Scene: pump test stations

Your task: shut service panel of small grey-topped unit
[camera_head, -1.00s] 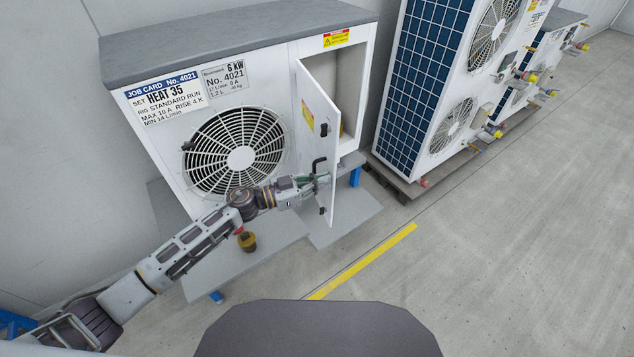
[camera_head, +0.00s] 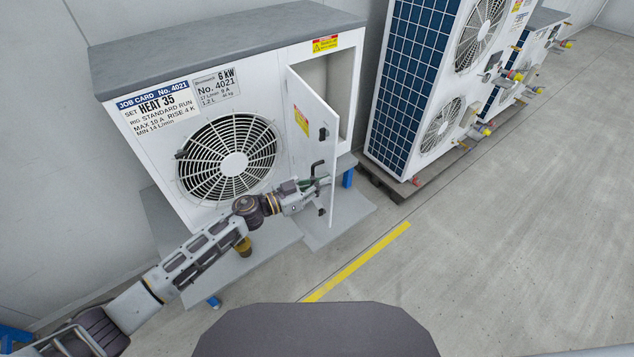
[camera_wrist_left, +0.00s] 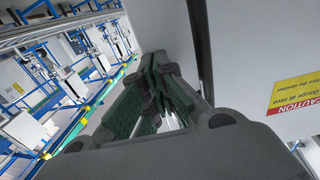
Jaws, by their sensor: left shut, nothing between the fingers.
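The small grey-topped unit (camera_head: 150,150) stands at the left in the head view, with a fan grille and job card on its front. Its service panel (camera_head: 316,130) is a white door, hinged on its left side and standing open, with a black handle and a yellow label on its outer face. My left gripper (camera_head: 322,183) is shut and empty, at the lower part of the panel below the handle. In the left wrist view its fingers (camera_wrist_left: 160,95) are together beside the white panel (camera_wrist_left: 245,60). Whether they touch it is unclear. My right gripper is not seen.
The unit rests on a grey stand (camera_head: 220,265) with blue feet. A taller unit with a blue finned side (camera_head: 408,85) stands to the right on a dark pallet. Grey floor with a yellow line (camera_head: 358,262) is free in front.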

